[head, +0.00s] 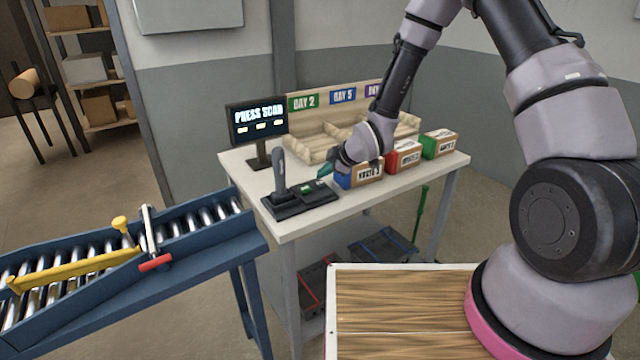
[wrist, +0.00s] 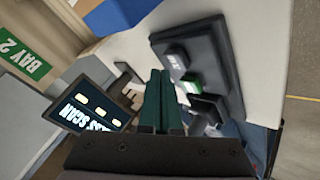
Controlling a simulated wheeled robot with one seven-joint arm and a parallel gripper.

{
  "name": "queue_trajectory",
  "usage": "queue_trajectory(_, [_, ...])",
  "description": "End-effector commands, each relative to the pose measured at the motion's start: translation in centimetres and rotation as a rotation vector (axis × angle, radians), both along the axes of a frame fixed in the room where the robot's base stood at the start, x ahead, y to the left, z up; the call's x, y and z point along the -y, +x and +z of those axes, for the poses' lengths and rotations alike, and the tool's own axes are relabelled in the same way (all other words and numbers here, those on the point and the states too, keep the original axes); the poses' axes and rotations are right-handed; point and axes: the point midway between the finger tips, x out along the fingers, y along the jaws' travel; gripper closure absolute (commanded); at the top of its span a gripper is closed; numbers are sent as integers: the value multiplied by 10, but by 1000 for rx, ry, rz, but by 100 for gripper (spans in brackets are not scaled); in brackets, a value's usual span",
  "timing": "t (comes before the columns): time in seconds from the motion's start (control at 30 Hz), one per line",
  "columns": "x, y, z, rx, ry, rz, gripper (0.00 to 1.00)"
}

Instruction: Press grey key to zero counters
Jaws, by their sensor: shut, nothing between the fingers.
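A black key panel (head: 300,203) lies on the white table, and it fills the upper middle of the wrist view (wrist: 215,45). A small grey key (wrist: 176,58) with pale marking sits on the panel, beside a green key (wrist: 191,83). In the head view the green key (head: 307,189) shows and the grey key is small, close to my fingers. My gripper (head: 323,173) is shut and empty, its green fingers just above the panel's far right end. In the wrist view my fingertips (wrist: 160,73) appear beside the keys; I cannot tell any contact.
A grey upright handle (head: 279,170) stands at the panel's left end. A monitor (head: 258,125) reading "PRESS SCAN" stands behind. Labelled blue (head: 362,181), red (head: 403,159) and green (head: 440,145) boxes line the table's right. A roller conveyor (head: 120,260) is at left.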

Motion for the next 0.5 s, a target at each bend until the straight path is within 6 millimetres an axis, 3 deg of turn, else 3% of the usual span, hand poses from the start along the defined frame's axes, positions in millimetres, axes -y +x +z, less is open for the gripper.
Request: queue_trajectory(0.5, [0,0,-8,0,0,0,100])
